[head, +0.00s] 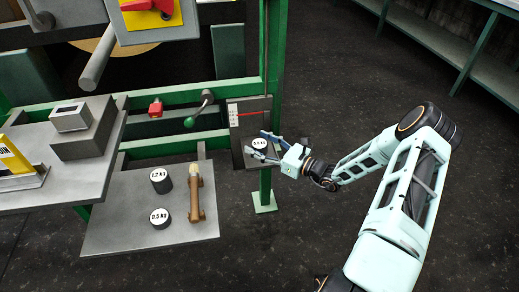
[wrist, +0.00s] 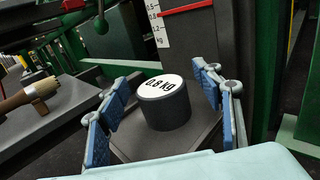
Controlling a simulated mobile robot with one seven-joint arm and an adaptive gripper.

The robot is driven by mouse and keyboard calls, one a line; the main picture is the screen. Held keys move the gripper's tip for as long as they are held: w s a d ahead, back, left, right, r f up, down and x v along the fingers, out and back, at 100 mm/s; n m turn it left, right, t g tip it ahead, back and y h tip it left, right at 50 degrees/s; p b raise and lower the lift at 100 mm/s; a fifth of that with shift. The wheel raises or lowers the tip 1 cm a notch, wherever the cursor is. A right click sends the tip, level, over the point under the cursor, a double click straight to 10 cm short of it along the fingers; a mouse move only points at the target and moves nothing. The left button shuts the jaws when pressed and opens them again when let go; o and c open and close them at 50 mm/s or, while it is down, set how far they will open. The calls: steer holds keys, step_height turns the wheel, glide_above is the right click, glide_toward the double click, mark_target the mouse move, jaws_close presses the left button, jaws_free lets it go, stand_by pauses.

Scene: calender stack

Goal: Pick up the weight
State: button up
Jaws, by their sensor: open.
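The weight (wrist: 164,107) is a dark cylinder with a white top that reads 0.8 KG in the wrist view. It stands upright on a small grey platform (wrist: 137,143) below a scale with a red pointer. In the head view the weight (head: 259,144) shows between my fingers. My gripper (wrist: 155,103) is open, with one blue-padded finger on each side of the weight. In the head view my gripper (head: 264,146) reaches in from the right. The pads look apart from the weight, though contact is hard to judge.
A lower grey shelf (head: 120,210) holds a 1.2 kg weight (head: 161,181), a 0.5 kg weight (head: 160,218) and a brown-handled mallet (head: 194,195). A green post (head: 266,190) stands beside the platform. A green-knobbed lever (head: 196,115) is to its left. Open floor lies to the right.

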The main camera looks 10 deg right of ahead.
jaws_close()
steer(key=shift+r, duration=0.15)
stand_by(0.4)
